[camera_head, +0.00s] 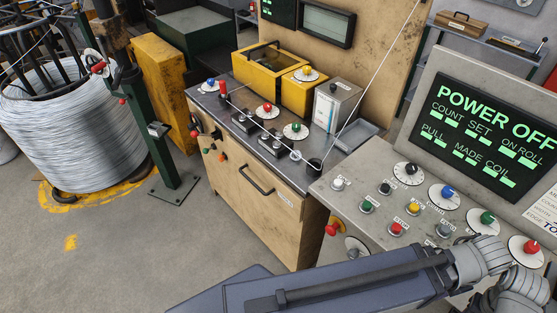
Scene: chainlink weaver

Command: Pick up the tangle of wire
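A large coil of bright wire (75,125) stands on a dark reel at the left, wound in many turns. No separate loose tangle of wire is clear in view. A thin strand of wire (370,82) runs down from the top to the workbench. A blue-grey arm of mine comes in from the bottom and reaches across to the lower right. Grey jointed parts of mine show at its end, in front of the control panel. No fingertips are clear there, and I cannot tell which parts belong to which gripper.
A steel-topped wooden bench (255,180) with knobs and a yellow box (270,70) stands in the middle. A control panel (385,195) fills the right, its screen (490,135) reading POWER OFF. A green post (150,130) stands beside the coil. Grey floor (130,265) is open at lower left.

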